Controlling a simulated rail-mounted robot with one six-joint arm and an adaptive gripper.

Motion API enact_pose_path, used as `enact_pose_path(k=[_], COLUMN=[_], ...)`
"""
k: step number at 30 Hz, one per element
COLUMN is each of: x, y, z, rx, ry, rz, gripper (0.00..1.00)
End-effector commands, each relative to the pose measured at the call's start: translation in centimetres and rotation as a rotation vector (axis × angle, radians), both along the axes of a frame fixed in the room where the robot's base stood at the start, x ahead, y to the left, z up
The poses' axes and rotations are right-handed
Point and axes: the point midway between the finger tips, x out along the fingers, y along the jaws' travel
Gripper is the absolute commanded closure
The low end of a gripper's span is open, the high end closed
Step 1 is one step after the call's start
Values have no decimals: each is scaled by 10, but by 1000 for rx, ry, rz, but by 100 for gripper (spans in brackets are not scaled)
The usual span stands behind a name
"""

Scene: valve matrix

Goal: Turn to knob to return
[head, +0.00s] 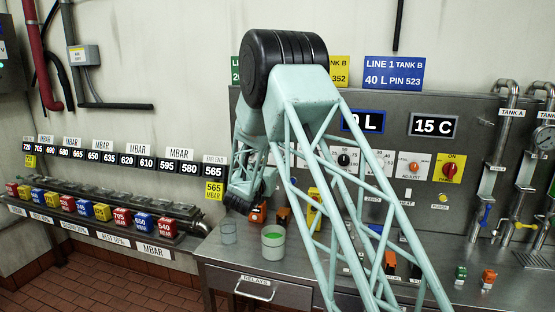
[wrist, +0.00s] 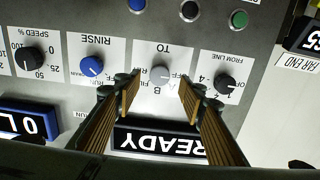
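Other marks on that plate are too small to read or hidden. My gripper (wrist: 158,97) is open, its two ribbed fingers apart on either side of the lower part of this plate. Nothing is between the fingertips, and I cannot tell how far they are from the panel. In the head view my gripper (head: 240,200) is small and partly hidden by my arm, low before the panel.
Neighbouring knobs are a blue "RINSE" knob (wrist: 91,66), a black speed knob (wrist: 28,58) and a black "FROM LINE" knob (wrist: 225,84). A "READY" display (wrist: 160,142) lies between the fingers.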

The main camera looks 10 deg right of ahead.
Motion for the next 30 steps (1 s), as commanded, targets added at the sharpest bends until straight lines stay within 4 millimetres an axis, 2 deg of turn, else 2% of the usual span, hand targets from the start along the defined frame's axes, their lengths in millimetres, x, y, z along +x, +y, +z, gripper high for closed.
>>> enact_pose_path(k=[6,13,28,30], x=[26,45,52,52], y=[-14,-23,-26,-26], z=[-1,0,0,0], rx=[0,0,-1,-1], ry=[-1,-1,0,0], rz=[-1,0,0,0], gripper=[63,63,63,68])
